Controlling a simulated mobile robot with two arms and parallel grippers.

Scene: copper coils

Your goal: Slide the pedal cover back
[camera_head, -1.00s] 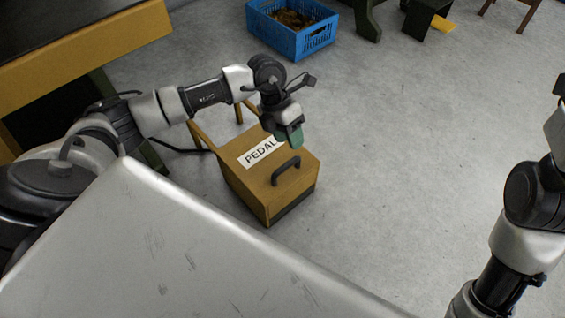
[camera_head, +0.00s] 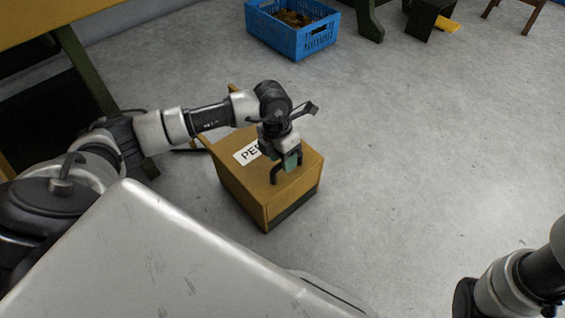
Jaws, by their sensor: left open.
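The pedal cover (camera_head: 242,184) is a yellow-brown box on the floor in the middle of the head view. A white label, partly hidden by my left gripper, shows the letters "PE" on its top. A black handle (camera_head: 274,175) stands on the top near the front edge. My left gripper (camera_head: 291,163) is open, pointing down with its green fingertips at the handle. I cannot tell whether the fingers are around the handle or just beside it. My right gripper is out of view; only part of my right arm shows at the lower right.
A blue crate (camera_head: 262,32) with copper-coloured contents stands on the floor behind the cover. A yellow bench or table (camera_head: 60,18) with dark green legs is at the upper left. The grey floor to the right of the cover is clear.

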